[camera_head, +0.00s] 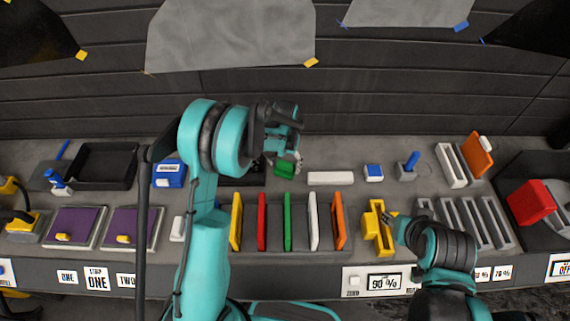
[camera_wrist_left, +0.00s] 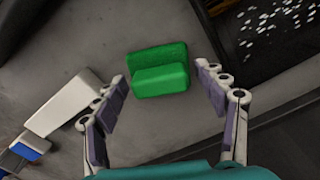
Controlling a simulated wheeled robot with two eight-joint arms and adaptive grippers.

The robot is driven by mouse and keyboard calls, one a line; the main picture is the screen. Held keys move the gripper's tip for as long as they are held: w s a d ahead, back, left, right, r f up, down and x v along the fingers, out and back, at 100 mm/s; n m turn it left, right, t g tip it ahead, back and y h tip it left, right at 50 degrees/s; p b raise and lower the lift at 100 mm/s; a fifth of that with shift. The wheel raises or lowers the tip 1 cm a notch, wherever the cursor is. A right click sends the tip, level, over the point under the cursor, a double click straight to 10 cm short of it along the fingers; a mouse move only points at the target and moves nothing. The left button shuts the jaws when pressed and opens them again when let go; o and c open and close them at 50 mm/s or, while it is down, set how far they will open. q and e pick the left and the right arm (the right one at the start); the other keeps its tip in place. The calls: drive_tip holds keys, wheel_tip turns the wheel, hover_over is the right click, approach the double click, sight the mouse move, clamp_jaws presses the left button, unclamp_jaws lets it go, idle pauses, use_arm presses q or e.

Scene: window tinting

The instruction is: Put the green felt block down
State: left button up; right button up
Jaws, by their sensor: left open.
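The green felt block (camera_head: 284,170) rests on the grey bench toward the back, just below my left gripper (camera_head: 292,152). In the left wrist view, the green block (camera_wrist_left: 160,72) lies between and slightly beyond the two spread fingers of my left gripper (camera_wrist_left: 163,84). There is a gap on both sides, so the fingers do not hold it. My right gripper (camera_head: 393,221) is at the yellow holder (camera_head: 377,230) at the front of the bench. Its fingers are too small to tell whether they are open or touching it.
A white block (camera_head: 331,178) and a white-and-blue block (camera_head: 373,172) stand right of the green block. A dark tray with white specks (camera_wrist_left: 265,35) is close beside it. Coloured upright slabs (camera_head: 287,221) fill the front rack. Bare bench lies around the green block.

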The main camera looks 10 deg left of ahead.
sight(285, 163)
use_arm(q)
drive_tip(key=shift+r, duration=0.2)
wheel_tip(285, 163, up, 12)
drive_tip(key=p, duration=0.2)
drive_tip(key=s+a+r+t, duration=0.1)
drive_tip(key=s+r+t, duration=0.2)
drive_tip(key=s+r, duration=0.75)
drive_tip(key=s+a+n+t, duration=0.1)
drive_tip(key=s+t, duration=0.3)
drive_tip(key=s, duration=0.8)
drive_tip(key=shift+s+f+n, duration=0.25)
drive_tip(key=shift+f+n, duration=0.05)
drive_tip(key=shift+f, duration=0.05)
drive_tip(key=shift+a, duration=0.1)
